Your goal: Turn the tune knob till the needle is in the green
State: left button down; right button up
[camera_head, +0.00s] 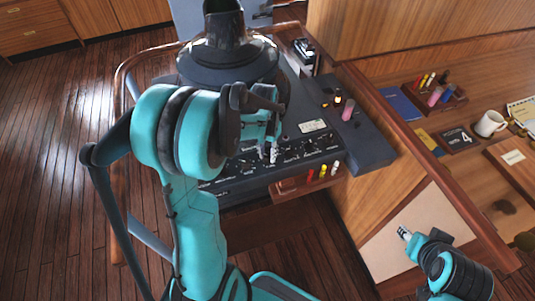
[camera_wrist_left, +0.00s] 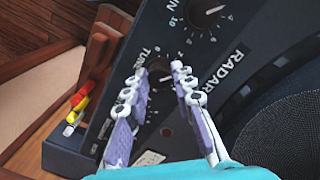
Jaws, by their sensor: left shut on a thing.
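The tune knob (camera_wrist_left: 160,75) is a dark round knob between the fingertips of my left gripper (camera_wrist_left: 157,69) in the left wrist view. The lettering beside it is partly covered by a finger. The left gripper is shut on the knob, one finger on each side. In the head view the left gripper (camera_head: 268,153) reaches down to the front of the dark radar console (camera_head: 375,150); the knob is hidden there. I cannot make out a needle or a green band in either view. My right gripper (camera_head: 404,232) hangs apart at the lower right; its opening is unclear.
Another knob (camera_wrist_left: 208,7) with a numbered scale sits beside the tune knob. A dark radar hood (camera_head: 228,58) rises behind my left arm. Red, yellow and white pegs (camera_head: 322,172) stand in a wooden holder at the console's front. A mug (camera_head: 489,123) stands on the right desk.

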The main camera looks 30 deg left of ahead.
aim_at(266, 155)
pick_arm(q)
jog(key=n+b, duration=0.1)
jog(key=n, duration=0.4)
jog(key=shift+n, duration=0.4)
dwell(0.3)
jog(key=c, duration=1.3)
grip_release()
jog(key=shift+o, duration=0.2)
notch_tip(266, 155, up, 12)
jog(key=shift+s+a, duration=0.15)
jog(key=shift+a, duration=0.05)
